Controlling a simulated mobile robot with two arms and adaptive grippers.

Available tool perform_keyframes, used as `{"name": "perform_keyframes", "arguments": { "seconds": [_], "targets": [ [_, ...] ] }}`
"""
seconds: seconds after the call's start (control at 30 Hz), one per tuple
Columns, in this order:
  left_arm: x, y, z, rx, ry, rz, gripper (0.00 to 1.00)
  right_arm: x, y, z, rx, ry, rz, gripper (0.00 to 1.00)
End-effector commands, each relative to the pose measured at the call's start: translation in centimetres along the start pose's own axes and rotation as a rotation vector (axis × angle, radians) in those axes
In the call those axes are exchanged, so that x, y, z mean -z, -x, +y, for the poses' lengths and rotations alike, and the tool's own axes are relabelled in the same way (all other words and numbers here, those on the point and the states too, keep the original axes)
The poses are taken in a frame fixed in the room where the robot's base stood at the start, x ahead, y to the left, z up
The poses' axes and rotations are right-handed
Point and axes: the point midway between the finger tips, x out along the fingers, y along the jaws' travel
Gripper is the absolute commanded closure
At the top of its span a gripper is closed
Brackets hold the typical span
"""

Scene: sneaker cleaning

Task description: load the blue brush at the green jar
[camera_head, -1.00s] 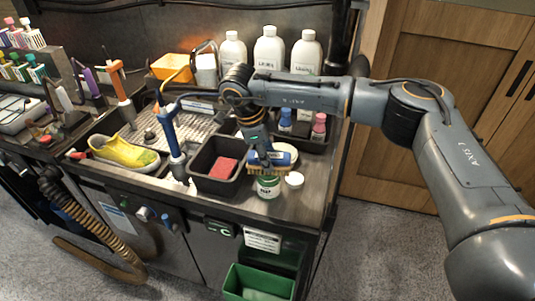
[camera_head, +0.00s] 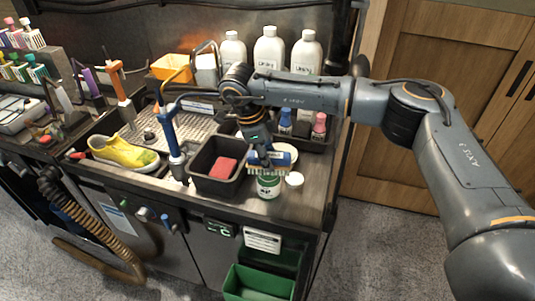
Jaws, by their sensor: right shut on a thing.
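The green jar (camera_head: 268,187) stands on the counter near its front edge, white with a green label. The blue brush (camera_head: 272,159) is held just above it, with its pale bristles pointing down at the jar's mouth. The bristles overlap the jar's top in the picture; I cannot tell whether they touch what is inside. My right gripper (camera_head: 259,148) is shut on the blue brush, coming down from above. A white lid (camera_head: 294,179) lies on the counter to the right of the jar. My left gripper does not show.
A black bin (camera_head: 204,180) with a red sponge (camera_head: 223,168) is left of the jar. A yellow sneaker (camera_head: 124,153) lies farther left. White bottles (camera_head: 269,50) stand behind, and small blue and pink bottles (camera_head: 319,127) stand at the right. A green bin (camera_head: 258,283) is below.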

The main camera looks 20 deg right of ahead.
Motion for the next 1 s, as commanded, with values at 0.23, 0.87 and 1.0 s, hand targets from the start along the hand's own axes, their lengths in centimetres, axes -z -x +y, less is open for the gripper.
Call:
{"name": "perform_keyframes", "arguments": {
  "seconds": [0.23,0.87,1.0],
  "targets": [
    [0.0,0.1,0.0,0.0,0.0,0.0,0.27,0.0,-0.1,0.1,-0.004,0.002,0.001,0.8],
    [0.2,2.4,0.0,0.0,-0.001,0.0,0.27,1.2,4.7,-0.7,-0.001,0.0,0.0,0.8],
    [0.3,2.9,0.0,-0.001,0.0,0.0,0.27,1.4,5.8,-0.9,0.0,0.0,-0.001,0.8]
  ]
}}
